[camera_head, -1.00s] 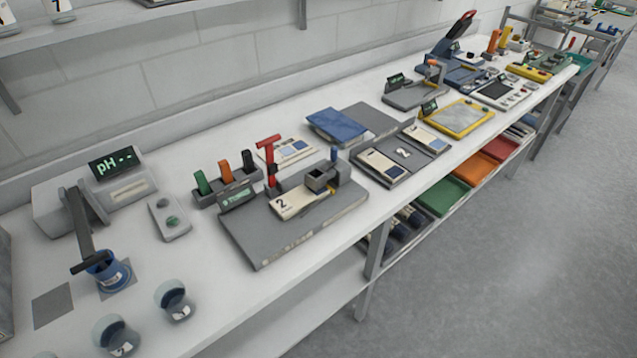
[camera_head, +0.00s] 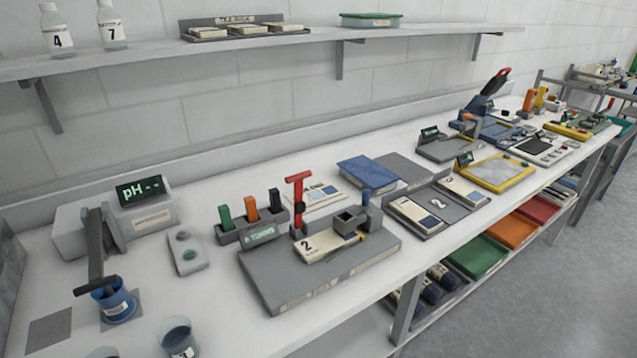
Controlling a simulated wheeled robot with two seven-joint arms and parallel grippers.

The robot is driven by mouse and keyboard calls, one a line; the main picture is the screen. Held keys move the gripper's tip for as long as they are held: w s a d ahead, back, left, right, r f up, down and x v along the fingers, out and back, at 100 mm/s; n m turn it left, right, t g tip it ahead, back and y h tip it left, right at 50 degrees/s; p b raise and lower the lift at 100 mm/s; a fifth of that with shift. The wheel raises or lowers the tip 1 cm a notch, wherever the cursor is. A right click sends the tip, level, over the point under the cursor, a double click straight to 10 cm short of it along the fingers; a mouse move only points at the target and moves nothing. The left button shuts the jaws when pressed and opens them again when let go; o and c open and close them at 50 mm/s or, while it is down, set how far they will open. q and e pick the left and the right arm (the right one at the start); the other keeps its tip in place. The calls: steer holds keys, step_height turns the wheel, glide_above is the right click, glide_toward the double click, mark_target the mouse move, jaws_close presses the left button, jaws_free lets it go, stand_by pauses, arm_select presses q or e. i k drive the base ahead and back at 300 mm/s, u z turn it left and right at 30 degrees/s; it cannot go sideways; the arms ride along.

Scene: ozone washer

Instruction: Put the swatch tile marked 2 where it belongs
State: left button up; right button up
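The swatch tile marked 2 (camera_head: 318,246) lies flat on a grey fixture plate (camera_head: 285,280), partly under a small grey open-topped block (camera_head: 350,220). A red T-handled post (camera_head: 299,200) stands at its back left. To the right, a dark grey tray (camera_head: 452,212) holds one pale tile with a blue square (camera_head: 416,216) on its left side and another such tile (camera_head: 463,192) on its right side. Between them is a bare grey middle space with a small label that looks like a 2. Neither gripper is in view.
A wall shelf (camera_head: 250,50) carries a labelled rack (camera_head: 245,30) of pale tiles and two bottles marked 4 and 7. A pH meter (camera_head: 140,215) and blue cup (camera_head: 116,300) stand at left. A blue book-like slab (camera_head: 368,172) lies behind the tray.

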mark_target(316, 248)
steer(key=u, duration=3.25)
steer(key=k, duration=1.35)
steer(key=z, duration=1.25)
